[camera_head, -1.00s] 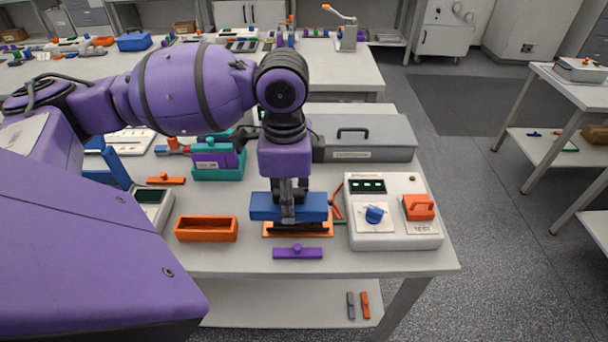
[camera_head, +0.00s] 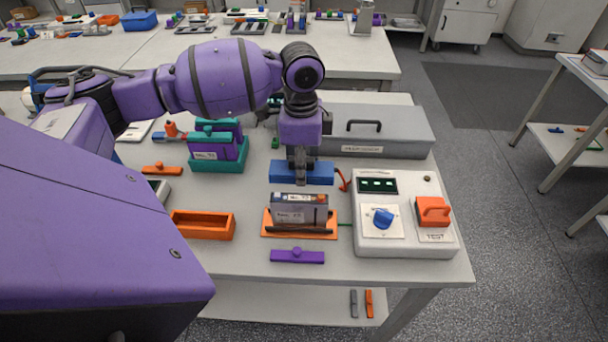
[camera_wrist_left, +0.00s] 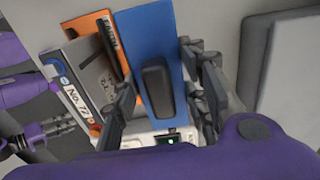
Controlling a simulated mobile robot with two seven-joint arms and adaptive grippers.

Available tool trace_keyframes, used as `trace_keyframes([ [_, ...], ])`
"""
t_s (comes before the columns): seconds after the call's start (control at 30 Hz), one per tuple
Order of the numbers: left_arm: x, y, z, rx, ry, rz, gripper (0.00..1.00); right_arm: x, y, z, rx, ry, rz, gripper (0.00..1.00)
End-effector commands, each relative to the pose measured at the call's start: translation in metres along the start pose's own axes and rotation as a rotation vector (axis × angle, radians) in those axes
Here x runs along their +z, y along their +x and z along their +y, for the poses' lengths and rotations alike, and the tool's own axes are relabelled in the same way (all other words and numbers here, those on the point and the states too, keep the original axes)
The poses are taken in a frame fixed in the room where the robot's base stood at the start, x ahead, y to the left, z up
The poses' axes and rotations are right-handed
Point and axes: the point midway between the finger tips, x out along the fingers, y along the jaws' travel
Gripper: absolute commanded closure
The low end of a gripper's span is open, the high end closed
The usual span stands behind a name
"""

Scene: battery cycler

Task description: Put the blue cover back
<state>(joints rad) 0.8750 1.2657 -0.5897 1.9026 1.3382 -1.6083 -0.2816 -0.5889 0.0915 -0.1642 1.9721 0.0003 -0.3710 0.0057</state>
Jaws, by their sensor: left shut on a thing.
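The blue cover (camera_head: 303,174) is a flat bar with a dark raised grip, seen in the left wrist view (camera_wrist_left: 150,42). My left gripper (camera_head: 300,180) is shut on that grip; its fingers (camera_wrist_left: 160,88) stand either side of it. The cover is behind the grey battery module (camera_head: 299,209), apart from it; its height above the table is hard to tell. The module stands upright in the orange tray (camera_head: 270,233), its top exposed. My right gripper (camera_wrist_left: 58,128) shows at the left of the wrist view, open and empty; the head view does not show it.
The tester (camera_head: 405,245) with a blue knob and orange switch stands right of the tray. A purple cover (camera_head: 297,256) lies in front, an empty orange tray (camera_head: 203,235) left. A grey case (camera_head: 375,135) and a teal holder (camera_head: 232,164) stand behind.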

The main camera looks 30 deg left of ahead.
Motion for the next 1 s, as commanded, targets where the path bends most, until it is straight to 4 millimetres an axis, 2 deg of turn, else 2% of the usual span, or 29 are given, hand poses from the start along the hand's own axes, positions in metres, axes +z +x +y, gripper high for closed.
trace_keyframes([
  [0.1,-0.001,0.011,-0.011,-0.002,-0.001,0.001,0.90,-0.004,0.002,-0.003,0.000,0.008,0.009,0.60],
  [0.33,-0.001,0.024,-0.021,-0.001,-0.001,0.001,0.90,-0.003,0.004,-0.005,0.000,0.017,0.009,0.60],
  [0.53,0.000,0.053,-0.022,-0.001,0.001,0.000,0.90,0.000,0.004,-0.004,0.000,0.014,0.005,0.60],
  [0.93,-0.001,0.057,-0.022,-0.005,0.001,0.002,0.90,-0.002,0.003,-0.002,0.001,0.006,0.007,0.60],
  [0.97,-0.001,0.057,-0.022,-0.005,0.001,0.002,0.57,-0.002,0.003,-0.002,0.001,0.005,0.007,0.60],
  [1.0,-0.001,0.057,-0.022,-0.005,0.001,0.002,0.52,-0.002,0.003,-0.002,0.001,0.005,0.007,0.60],
])
